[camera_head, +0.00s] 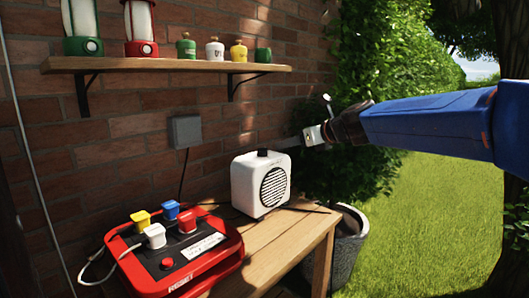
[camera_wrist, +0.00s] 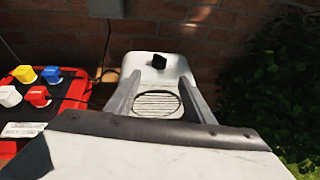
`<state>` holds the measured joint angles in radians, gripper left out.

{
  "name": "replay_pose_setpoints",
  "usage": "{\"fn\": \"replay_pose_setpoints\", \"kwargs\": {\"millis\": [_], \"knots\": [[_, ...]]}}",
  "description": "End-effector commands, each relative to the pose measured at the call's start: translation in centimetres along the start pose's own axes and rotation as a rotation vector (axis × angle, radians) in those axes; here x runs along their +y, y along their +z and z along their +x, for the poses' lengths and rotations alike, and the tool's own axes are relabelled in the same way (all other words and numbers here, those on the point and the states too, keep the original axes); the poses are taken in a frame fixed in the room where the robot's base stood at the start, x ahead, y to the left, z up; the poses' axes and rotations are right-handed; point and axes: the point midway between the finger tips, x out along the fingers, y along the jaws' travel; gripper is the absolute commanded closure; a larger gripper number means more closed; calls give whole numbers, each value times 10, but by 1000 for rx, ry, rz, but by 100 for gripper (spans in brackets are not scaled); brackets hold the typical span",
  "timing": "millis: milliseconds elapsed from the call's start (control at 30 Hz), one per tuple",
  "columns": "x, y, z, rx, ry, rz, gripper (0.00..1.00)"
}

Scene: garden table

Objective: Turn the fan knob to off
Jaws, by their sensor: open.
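The fan (camera_head: 246,186) is a white box with a round dark grille, standing upright on the wooden table. Its black knob (camera_head: 262,152) sits on top and also shows in the wrist view (camera_wrist: 159,61). My gripper (camera_head: 298,140) is to the right of the knob in the head view, a little above the fan's top. In the wrist view my gripper (camera_wrist: 160,77) is open and empty, its two fingers apart. The knob appears between the finger lines, just past the tips, and apart from them. The knob's pointing direction is too small to tell.
A red power box (camera_head: 205,261) with several coloured plugs stands left of the fan on the table (camera_head: 290,239). A shelf (camera_head: 160,65) with lanterns and small canisters hangs above. A brick wall is behind; a planter (camera_head: 349,240) stands right of the table.

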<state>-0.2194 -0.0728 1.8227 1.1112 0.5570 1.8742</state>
Motion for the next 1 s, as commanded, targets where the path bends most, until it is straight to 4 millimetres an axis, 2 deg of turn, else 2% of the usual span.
{"fn": "replay_pose_setpoints", "kwargs": {"millis": [100, 600, 800, 1000], "knots": [[1, -1, 23, 2, 4, 1, 52], [1, 0, 110, 2, 3, 0, 52], [1, 0, 132, 1, 2, -1, 52], [1, 0, 141, 1, 2, -1, 52]]}}
